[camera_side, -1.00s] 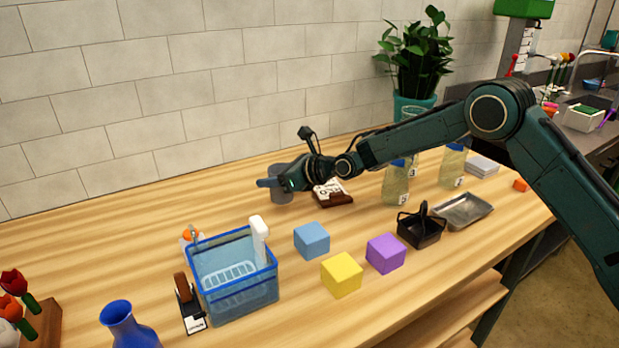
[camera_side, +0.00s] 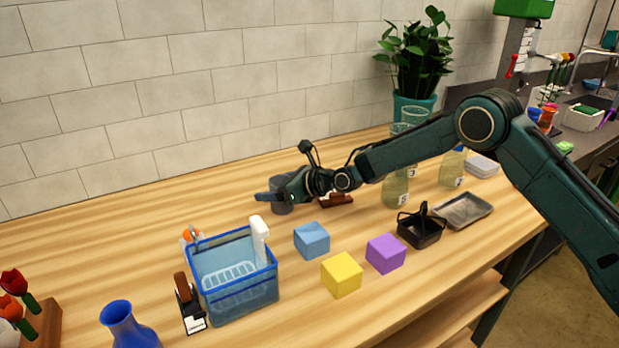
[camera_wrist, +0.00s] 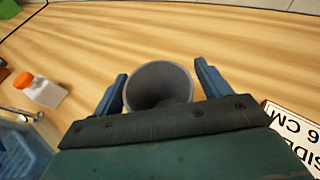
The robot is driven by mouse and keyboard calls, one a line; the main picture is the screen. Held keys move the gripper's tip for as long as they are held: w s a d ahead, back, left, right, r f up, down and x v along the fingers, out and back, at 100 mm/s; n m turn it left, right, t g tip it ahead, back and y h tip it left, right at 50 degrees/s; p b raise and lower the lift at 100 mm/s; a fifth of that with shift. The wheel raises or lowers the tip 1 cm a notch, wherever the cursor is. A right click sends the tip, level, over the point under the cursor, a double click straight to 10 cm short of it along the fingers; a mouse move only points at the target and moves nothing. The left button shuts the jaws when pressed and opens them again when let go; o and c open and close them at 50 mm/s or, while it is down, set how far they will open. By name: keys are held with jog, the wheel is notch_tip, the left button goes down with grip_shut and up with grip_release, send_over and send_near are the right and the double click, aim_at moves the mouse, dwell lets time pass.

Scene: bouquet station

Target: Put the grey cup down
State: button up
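The grey cup (camera_side: 283,206) is at the back of the wooden table in the side view, partly hidden behind my gripper (camera_side: 268,197). In the wrist view I look into the open mouth of the grey cup (camera_wrist: 158,84). The blue fingers of my gripper (camera_wrist: 162,82) stand on either side of it, close against its wall. They look shut on it, though thin gaps at the sides are hard to judge. The cup looks upright and at or very near the tabletop; I cannot tell whether its base touches.
A white bottle with an orange cap (camera_wrist: 40,89) and a printed white card (camera_wrist: 292,132) flank the cup. A blue basket (camera_side: 238,293), a blue cube (camera_side: 312,240), a yellow cube (camera_side: 342,274) and a purple cube (camera_side: 386,253) stand nearer the front. Bare wood lies left of the cup.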

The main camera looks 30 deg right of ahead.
jog(key=shift+r, duration=0.2)
jog(key=shift+s+d+r, duration=0.1)
jog(key=shift+s+d, duration=0.05)
jog(key=shift+s, duration=0.05)
jog(key=v, duration=1.1)
jog(key=shift+s, duration=0.15)
jog(key=shift+d+r, duration=0.1)
jog(key=shift+r, duration=0.05)
dwell(0.4)
